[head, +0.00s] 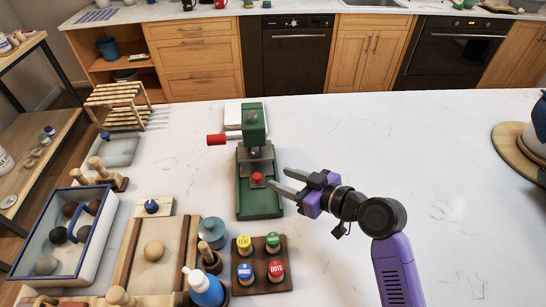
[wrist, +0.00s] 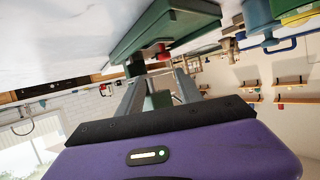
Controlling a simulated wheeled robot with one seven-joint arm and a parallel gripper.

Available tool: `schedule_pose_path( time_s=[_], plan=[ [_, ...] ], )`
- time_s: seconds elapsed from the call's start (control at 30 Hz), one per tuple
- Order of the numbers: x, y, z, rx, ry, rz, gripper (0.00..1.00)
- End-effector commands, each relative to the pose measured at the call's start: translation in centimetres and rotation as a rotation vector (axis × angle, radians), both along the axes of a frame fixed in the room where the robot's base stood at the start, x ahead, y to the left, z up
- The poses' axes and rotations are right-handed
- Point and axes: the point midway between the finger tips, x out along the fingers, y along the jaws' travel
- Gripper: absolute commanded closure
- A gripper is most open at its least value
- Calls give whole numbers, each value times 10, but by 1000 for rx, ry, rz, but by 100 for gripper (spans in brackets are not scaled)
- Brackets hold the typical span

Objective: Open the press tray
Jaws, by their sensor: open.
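A green press (head: 259,200) stands on the white counter, with a red side handle (head: 217,139) at its upper left. A red knob (head: 257,177) sits at the front of its grey middle part, above the green base. Which part is the tray is hard to tell. My gripper (head: 279,179) is open and empty, just right of the knob, fingers pointing left at the press. In the wrist view the red knob (wrist: 163,53) shows beyond the two spread fingers (wrist: 158,84), apart from them. The green base (wrist: 165,28) shows upside down there.
A brown stamp block (head: 262,285) with several coloured knobs stands in front of the press. A blue bottle (head: 204,288), a wooden board (head: 130,270) and a blue-rimmed box (head: 85,262) crowd the left. The counter (head: 420,150) right of the press is clear.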

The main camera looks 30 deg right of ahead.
Motion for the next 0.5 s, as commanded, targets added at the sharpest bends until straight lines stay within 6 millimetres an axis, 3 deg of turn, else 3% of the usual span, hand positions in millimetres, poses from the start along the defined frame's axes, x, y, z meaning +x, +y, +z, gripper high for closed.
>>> schedule_pose_path(
  time_s=[0.17,0.5],
  plan=[
    [-3,11,-8,-41,17,61,57],
    [37,28,-24,-43,16,60,57]
  ],
)
